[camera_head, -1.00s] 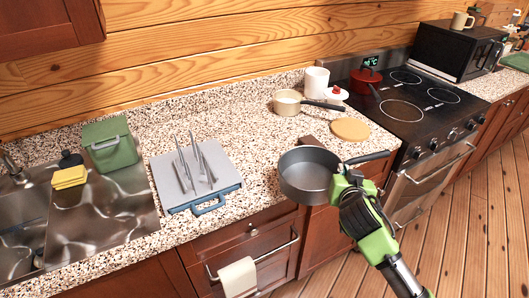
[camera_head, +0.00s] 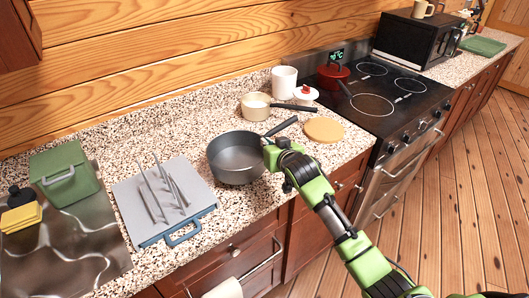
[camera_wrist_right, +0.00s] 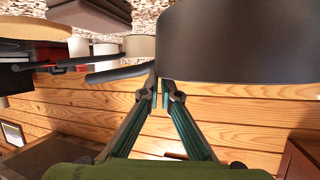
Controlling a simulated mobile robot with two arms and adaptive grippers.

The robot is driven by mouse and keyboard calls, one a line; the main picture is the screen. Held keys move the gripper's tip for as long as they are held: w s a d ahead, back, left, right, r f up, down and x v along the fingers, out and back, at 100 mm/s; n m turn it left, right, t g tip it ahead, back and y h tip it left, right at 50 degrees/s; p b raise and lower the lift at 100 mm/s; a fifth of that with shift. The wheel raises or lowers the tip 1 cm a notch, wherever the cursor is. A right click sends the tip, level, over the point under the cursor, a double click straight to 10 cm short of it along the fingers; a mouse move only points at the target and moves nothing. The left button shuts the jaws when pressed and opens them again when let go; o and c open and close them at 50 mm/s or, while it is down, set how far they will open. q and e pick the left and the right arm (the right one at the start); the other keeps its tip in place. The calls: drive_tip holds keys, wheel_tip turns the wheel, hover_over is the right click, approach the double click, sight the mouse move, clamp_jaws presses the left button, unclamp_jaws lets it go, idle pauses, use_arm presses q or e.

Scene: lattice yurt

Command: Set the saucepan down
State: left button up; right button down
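The dark grey saucepan (camera_head: 238,158) is upright and looks empty, over the counter between the grey dish rack and the round wooden board. Its handle (camera_head: 280,126) points toward the back right. My right gripper (camera_head: 272,146) is at the pan's near right side, by the root of the handle. In the right wrist view the fingertips (camera_wrist_right: 165,92) close together where the handle meets the pan wall (camera_wrist_right: 235,45). I cannot tell whether the pan's base touches the counter. My left gripper is out of view.
The grey rack (camera_head: 165,200) with upright prongs stands just left of the pan. The wooden board (camera_head: 325,130) lies to the right. A cream saucepan (camera_head: 257,108) and white canister (camera_head: 284,80) stand behind. A red pot (camera_head: 333,76) is on the stove (camera_head: 390,100).

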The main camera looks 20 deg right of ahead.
wheel_tip(320, 180, down, 3)
drive_tip(key=shift+w+f+p, duration=0.1)
drive_tip(key=shift+p, duration=0.2)
drive_tip(key=shift+f, duration=0.25)
drive_tip(key=c, duration=2.7)
unclamp_jaws()
drive_tip(key=shift+f, duration=0.15)
drive_tip(key=shift+c, duration=0.2)
drive_tip(key=o, duration=0.5)
drive_tip(key=shift+c, duration=0.2)
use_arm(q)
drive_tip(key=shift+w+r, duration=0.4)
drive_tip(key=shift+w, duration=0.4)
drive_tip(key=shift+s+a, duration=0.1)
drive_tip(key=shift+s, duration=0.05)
use_arm(e)
drive_tip(key=shift+s, duration=0.25)
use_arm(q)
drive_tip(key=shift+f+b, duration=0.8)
use_arm(e)
drive_tip(key=v, duration=1.1)
drive_tip(key=shift+s+r, duration=0.25)
drive_tip(key=shift+s, duration=0.05)
